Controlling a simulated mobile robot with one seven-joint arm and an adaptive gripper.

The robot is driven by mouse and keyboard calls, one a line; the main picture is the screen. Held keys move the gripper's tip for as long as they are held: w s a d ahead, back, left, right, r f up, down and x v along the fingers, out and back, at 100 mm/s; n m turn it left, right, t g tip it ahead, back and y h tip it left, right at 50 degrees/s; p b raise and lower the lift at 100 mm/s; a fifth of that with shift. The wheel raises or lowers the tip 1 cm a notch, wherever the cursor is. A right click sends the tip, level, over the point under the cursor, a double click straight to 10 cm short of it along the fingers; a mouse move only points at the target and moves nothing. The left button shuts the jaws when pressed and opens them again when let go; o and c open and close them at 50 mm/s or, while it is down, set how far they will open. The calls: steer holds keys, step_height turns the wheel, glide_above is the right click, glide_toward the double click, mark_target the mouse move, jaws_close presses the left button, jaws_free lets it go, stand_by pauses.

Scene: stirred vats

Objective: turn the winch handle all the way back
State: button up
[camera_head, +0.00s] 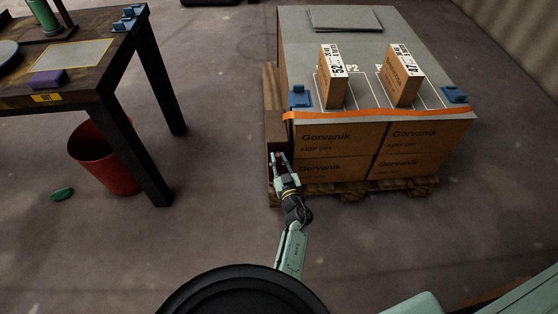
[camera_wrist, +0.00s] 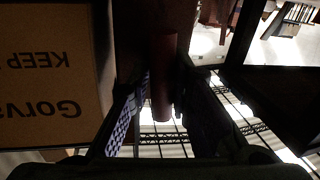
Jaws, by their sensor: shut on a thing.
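My gripper (camera_head: 281,165) is low at the front left corner of the stack of Gorvanik boxes (camera_head: 325,150). In the wrist view a dark red round grip, which looks like the winch handle (camera_wrist: 162,78), lies between my two fingers (camera_wrist: 165,100). The fingers are closed on it. The wrist view is dark, so the crank arm and the winch body cannot be made out. In the head view my gripper hides most of the handle, and its turn angle cannot be told.
The boxes stand on a wooden pallet (camera_head: 413,189), with a brown wooden post or panel (camera_head: 271,105) along their left side. Two small upright cartons (camera_head: 333,78) (camera_head: 403,78) stand on top. A dark table (camera_head: 110,70) and a red bin (camera_head: 104,160) are at left. Floor between is clear.

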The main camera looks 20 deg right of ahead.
jaws_close()
steer(key=shift+r+n, duration=0.1)
steer(key=shift+n, duration=0.2)
steer(key=n+p, duration=0.2)
steer(key=shift+a+r+n+g, duration=0.1)
steer(key=shift+n+g, duration=0.2)
steer(key=n+g+p, duration=0.1)
steer(key=n+p, duration=0.1)
steer(key=n, duration=0.2)
steer(key=shift+w+a, duration=0.1)
steer(key=n, duration=0.2)
steer(key=n+h, duration=0.1)
steer(key=shift+f+n+g+p, duration=0.2)
steer(key=shift+n+g+p, duration=0.1)
steer(key=shift+n, duration=0.1)
steer(key=shift+f+n+g+h+b, duration=0.1)
steer(key=shift+n+g+h+b, duration=0.45)
steer(key=shift+n, duration=1.35)
steer(key=shift+t, duration=0.25)
steer(key=o, duration=0.6)
jaws_free()
